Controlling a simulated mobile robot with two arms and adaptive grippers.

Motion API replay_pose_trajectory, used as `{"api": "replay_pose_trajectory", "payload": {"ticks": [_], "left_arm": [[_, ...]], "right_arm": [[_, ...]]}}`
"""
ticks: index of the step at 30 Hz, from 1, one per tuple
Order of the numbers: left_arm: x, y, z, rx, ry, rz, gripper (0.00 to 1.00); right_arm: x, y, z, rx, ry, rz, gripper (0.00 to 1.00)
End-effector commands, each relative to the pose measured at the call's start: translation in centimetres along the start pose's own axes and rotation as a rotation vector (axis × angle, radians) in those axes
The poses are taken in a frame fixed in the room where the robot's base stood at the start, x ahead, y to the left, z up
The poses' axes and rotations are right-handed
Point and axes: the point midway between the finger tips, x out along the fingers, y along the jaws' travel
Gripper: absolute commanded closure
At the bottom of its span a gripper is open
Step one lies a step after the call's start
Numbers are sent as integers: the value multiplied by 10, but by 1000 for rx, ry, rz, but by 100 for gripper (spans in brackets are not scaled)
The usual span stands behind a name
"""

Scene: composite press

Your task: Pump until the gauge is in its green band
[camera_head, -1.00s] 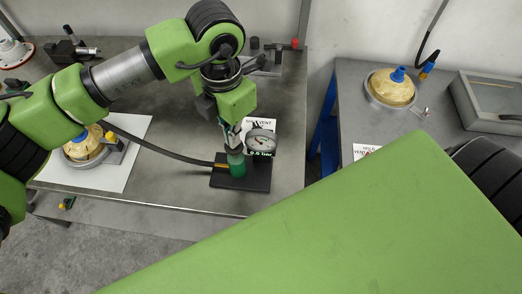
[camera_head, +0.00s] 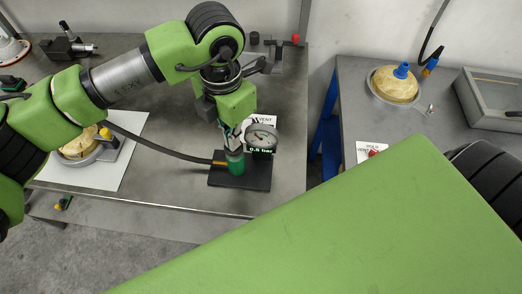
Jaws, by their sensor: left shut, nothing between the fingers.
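The pump stands on a dark base plate (camera_head: 256,178) on the left table, with a green cylinder (camera_head: 235,163) and a black hose running left. A round gauge (camera_head: 261,138) is beside the cylinder, with a dark readout (camera_head: 261,150) under it that seems to read 0.6 bar. The needle and green band are too small to read surely. My left gripper (camera_head: 231,145) points down, shut, at the top of the green pump cylinder, with nothing between its fingers. The pump's top is hidden by the gripper. My right gripper is not in view.
A yellowish round part (camera_head: 78,146) in a metal ring lies on a white sheet (camera_head: 126,163) at left. A similar part with a blue fitting (camera_head: 395,84) and a grey tray (camera_head: 490,98) are on the right table. My large green arm link covers the lower right.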

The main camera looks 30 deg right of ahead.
Motion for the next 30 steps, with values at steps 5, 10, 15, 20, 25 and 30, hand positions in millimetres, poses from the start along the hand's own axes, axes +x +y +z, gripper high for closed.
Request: {"api": "replay_pose_trajectory", "payload": {"ticks": [5,10,15,20,25,30], "left_arm": [[2,0,0,0,1,0,100],[-3,0,0,0,1,0,100],[-11,0,0,0,1,-1,100],[-19,0,0,0,0,0,100],[-28,0,0,0,0,-1,100],[-32,0,0,0,1,0,100]], "right_arm": [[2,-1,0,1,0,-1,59],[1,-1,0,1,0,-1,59],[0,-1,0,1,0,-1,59],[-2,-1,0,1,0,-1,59],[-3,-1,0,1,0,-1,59],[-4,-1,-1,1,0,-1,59]]}}
